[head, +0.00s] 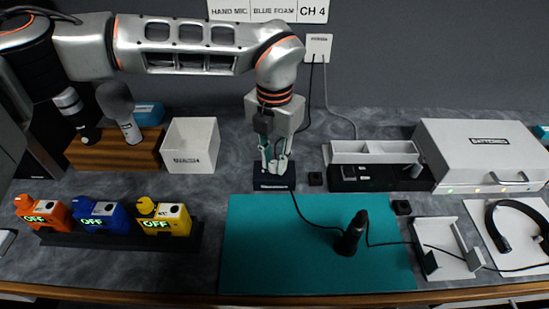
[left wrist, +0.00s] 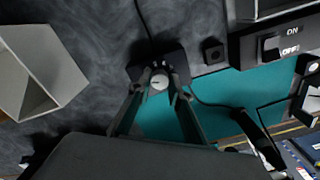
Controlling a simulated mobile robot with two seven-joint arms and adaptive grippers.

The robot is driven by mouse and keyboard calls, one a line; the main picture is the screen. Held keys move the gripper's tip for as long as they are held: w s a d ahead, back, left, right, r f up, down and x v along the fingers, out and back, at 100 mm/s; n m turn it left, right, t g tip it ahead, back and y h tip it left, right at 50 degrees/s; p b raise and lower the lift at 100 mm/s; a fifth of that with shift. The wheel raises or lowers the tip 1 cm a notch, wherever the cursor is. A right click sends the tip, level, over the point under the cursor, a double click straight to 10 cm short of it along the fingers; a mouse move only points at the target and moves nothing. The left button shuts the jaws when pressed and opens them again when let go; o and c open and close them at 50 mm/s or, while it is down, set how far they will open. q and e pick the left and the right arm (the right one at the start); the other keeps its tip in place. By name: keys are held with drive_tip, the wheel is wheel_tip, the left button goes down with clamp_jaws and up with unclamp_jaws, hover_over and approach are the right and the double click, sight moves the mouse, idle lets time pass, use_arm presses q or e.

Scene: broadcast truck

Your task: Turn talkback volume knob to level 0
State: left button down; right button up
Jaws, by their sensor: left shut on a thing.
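The talkback volume knob (left wrist: 159,82) is a small pale round knob on a black panel (left wrist: 140,72). The black panel also stands behind the teal mat in the head view (head: 273,183). My left gripper (head: 275,170) points down over this panel and is shut on the knob, with a finger on each side of it. In the left wrist view my left gripper (left wrist: 160,92) reaches the knob from below. White level marks show just above the knob, but they are too small to read, and the fingers hide part of the panel. My right gripper is not in view.
A white bin (head: 191,145) and a wooden mic stand (head: 100,153) are to the left. Cables run across the mat.

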sight(274, 164)
use_arm(q)
drive_tip(key=shift+w+r+n, duration=0.1)
drive_tip(key=shift+n, duration=1.8)
drive_tip(key=c, duration=1.8)
unclamp_jaws()
drive_tip(key=shift+c, duration=0.2)
wheel_tip(274, 164, up, 12)
